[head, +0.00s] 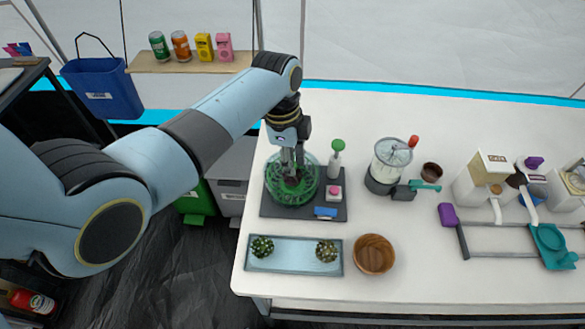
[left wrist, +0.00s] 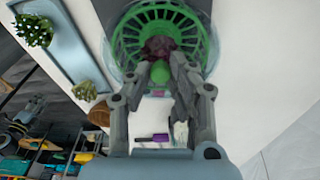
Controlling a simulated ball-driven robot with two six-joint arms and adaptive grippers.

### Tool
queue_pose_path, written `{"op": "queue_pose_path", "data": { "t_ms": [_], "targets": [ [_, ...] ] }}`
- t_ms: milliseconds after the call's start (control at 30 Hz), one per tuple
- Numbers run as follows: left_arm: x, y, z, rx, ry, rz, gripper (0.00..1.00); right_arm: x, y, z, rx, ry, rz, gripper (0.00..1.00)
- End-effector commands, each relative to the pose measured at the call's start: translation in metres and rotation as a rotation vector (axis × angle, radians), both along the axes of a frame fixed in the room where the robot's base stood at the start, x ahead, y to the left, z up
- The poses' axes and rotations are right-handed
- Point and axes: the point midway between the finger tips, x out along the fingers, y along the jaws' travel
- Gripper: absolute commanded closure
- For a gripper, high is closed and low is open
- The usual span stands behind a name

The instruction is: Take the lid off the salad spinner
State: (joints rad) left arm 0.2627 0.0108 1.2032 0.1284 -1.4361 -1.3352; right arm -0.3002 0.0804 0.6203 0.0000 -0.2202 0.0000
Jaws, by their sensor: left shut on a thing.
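The salad spinner (head: 274,192) stands on a dark mat at the table's left end. It has a clear bowl and a green slatted basket with dark purple contents, and it also shows at the top of the left wrist view (left wrist: 126,38). My left gripper (head: 291,158) reaches down over it from above. In the left wrist view its fingers (left wrist: 157,78) are shut around a round green knob (left wrist: 160,71), apparently the knob of the clear lid. The lid's edge is hard to tell from the bowl. My right gripper is not in view.
On the mat (head: 333,202) stand a green-topped bottle (head: 337,154) and a pink-buttoned block (head: 334,193). A tray with cacti (head: 292,255) and a brown bowl (head: 374,254) lie in front. A blender (head: 390,160) stands to the right. Free white table lies behind.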

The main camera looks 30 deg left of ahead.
Motion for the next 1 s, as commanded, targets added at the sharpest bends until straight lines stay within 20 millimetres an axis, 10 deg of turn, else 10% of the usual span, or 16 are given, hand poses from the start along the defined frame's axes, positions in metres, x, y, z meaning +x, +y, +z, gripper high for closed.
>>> {"op": "queue_pose_path", "data": {
  "t_ms": [267,700,1000],
  "targets": [
    [0.000,0.000,0.004,0.000,-0.001,0.000,1.00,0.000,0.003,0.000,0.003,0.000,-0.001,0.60],
    [0.001,0.000,0.083,0.000,-0.003,0.000,1.00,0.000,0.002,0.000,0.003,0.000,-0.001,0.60],
    [0.000,0.000,0.101,0.000,0.001,0.009,1.00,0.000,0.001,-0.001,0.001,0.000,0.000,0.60]
  ]
}}
